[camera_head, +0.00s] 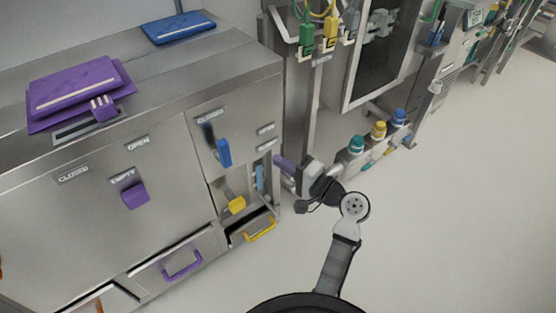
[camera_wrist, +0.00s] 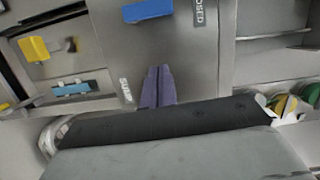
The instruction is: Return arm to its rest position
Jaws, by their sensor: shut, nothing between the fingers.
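My gripper (camera_head: 278,160) has purple fingers and is at the end of my bent arm, in front of the right end of the steel cabinet (camera_head: 165,140). In the wrist view its two fingers (camera_wrist: 158,72) lie together, shut and empty. They point at the cabinet's grey front, below the blue handle (camera_wrist: 148,11) and beside a small label. I cannot tell whether the fingertips touch the front.
Near my gripper the cabinet has a blue lever (camera_head: 223,152), a yellow knob (camera_head: 236,205) and an open drawer with a yellow handle (camera_head: 261,230). Bottles with coloured caps (camera_head: 378,131) stand to the right. The floor (camera_head: 450,220) at right is clear.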

